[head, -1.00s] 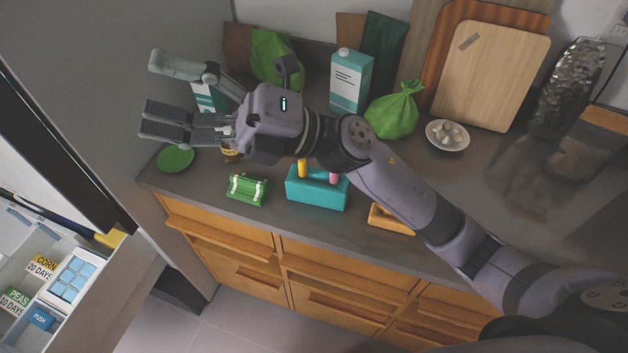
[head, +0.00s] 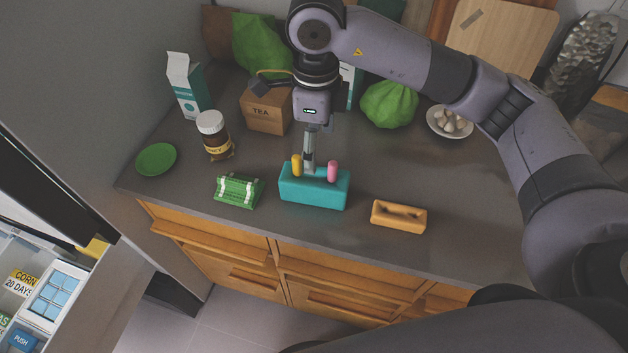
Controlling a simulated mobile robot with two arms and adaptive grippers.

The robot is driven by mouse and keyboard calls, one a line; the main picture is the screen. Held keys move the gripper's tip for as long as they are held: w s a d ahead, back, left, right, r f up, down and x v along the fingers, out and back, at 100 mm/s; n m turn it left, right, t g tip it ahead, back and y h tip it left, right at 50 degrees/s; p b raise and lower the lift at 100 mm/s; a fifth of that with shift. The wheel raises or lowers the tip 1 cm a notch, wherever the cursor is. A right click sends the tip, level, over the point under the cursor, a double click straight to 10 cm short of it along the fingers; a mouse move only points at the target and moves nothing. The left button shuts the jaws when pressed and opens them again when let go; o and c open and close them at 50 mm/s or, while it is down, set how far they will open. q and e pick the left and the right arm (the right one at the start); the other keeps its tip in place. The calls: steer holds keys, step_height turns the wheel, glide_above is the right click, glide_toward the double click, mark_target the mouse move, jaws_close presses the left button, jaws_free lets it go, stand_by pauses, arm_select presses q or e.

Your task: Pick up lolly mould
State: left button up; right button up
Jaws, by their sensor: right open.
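The lolly mould (head: 314,190) is a teal block on the counter near its front edge. A yellow stick (head: 297,165) and a pink stick (head: 332,171) stand up from its top. My right gripper (head: 309,164) points down at the mould, with its fingers seen nearly edge-on between the two sticks. It is open. Whether the fingertips touch the mould is hard to tell. My left gripper is not in view.
A green item (head: 238,192) lies left of the mould, and an orange block (head: 398,216) lies to its right. A green plate (head: 155,159) sits at the left.

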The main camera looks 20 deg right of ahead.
mark_target(315, 176)
step_height(315, 176, down, 8)
steer(key=shift+r+p, duration=0.1)
steer(key=shift+p, duration=0.9)
steer(key=shift+f+p, duration=0.25)
steer(key=shift+p, duration=0.05)
step_height(315, 176, down, 4)
steer(key=shift+a+r+p, duration=0.1)
steer(key=shift+r+p, duration=0.1)
steer(key=shift+p, duration=0.8)
steer(key=shift+f, duration=0.55)
steer(key=shift+r, duration=0.1)
steer(key=c, duration=1.5)
